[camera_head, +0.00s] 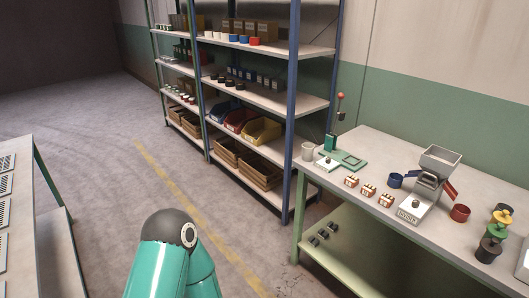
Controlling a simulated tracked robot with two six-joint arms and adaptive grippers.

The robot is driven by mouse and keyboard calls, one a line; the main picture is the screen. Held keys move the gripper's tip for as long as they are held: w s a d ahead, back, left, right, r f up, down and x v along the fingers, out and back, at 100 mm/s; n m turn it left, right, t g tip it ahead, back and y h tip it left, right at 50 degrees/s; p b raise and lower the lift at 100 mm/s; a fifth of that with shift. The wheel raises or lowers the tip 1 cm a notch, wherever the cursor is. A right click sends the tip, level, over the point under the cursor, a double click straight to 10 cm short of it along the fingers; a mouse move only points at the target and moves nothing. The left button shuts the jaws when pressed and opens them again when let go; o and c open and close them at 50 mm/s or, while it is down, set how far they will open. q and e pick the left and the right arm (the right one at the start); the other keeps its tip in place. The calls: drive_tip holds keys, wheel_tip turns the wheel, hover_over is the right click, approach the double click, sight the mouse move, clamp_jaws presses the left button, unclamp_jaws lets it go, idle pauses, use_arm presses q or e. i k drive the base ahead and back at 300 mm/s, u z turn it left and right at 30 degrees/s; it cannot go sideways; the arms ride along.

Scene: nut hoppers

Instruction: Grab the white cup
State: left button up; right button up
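A whitish cup (308,151) stands upright at the left end of the workbench (395,219), beside a green lever device (338,152). Small pale cup-like items (209,35) also stand on an upper shelf of the rack, in a row with blue and red ones. A blue cup (396,180) and a red cup (460,213) stand on either side of a hopper machine (430,185). Part of my teal arm shows at the bottom of the view, far from the whitish cup. Neither of my grippers is in view.
Several small labelled blocks (368,191) lie along the bench's front. A stack of coloured parts (493,235) stands at its right. A shelf rack (290,131) with bins stands behind. Another table (42,180) is at the left. The floor between is open, with a yellow line.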

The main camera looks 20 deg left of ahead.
sight(308, 152)
drive_tip(key=u, duration=0.6)
drive_tip(key=k, duration=0.25)
drive_tip(key=z, duration=0.9)
drive_tip(key=i, duration=1.4)
drive_tip(key=u, duration=0.15)
